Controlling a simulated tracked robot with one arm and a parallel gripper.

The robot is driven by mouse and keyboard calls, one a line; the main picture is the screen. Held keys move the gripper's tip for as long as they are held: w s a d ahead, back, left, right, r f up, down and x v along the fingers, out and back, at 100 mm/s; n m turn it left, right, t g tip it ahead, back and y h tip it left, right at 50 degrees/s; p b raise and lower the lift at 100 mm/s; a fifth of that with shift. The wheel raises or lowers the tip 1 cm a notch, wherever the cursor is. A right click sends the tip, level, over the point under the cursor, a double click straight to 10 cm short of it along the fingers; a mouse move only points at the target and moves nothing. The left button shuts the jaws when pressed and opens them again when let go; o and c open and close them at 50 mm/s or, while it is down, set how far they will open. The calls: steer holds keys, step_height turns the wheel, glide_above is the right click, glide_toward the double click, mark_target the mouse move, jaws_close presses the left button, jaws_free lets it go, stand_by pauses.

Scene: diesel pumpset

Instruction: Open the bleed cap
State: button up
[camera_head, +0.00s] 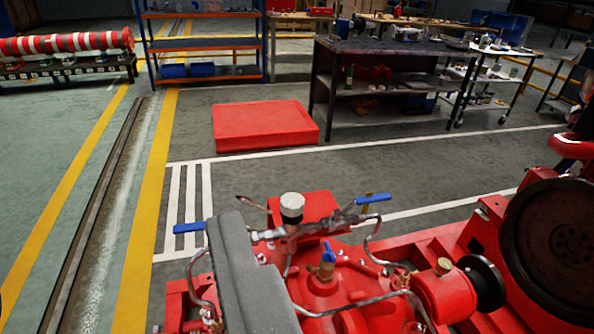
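The red pumpset (345,290) fills the lower middle and right. A white-topped cylindrical cap (292,207) stands upright near its back, beside a grey pipe run. A brass fitting with a blue top (327,262) rises from the red housing in front of it. A small brass cap (443,266) sits on a red cylinder to the right. No label shows which of these is the bleed cap.
Blue lever handles (373,198) and (188,228) stick out at either end of the pipe run. Thin curved metal pipes cross the housing. A large dark wheel (558,240) stands at right. A red box (265,125) lies behind; floor at left is clear.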

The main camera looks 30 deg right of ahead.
steer(key=w+d+f+m+h+p, duration=0.2)
steer(key=w+d+f+p, duration=0.3)
steer(key=w+d+f, duration=0.45)
steer(key=m+h+p, duration=0.1)
steer(key=h+p, duration=0.2)
steer(key=p, duration=0.2)
glide_toward(292, 210)
steer(key=shift+x, duration=3.8)
steer(key=shift+w+d, duration=0.15)
steer(key=shift+w, duration=0.1)
steer(key=shift+w+d, duration=0.25)
steer(key=shift+w, duration=0.1)
steer(key=shift+w+d, duration=0.15)
steer(key=shift+w, duration=0.4)
steer(key=shift+x, duration=1)
steer(key=shift+d, duration=0.1)
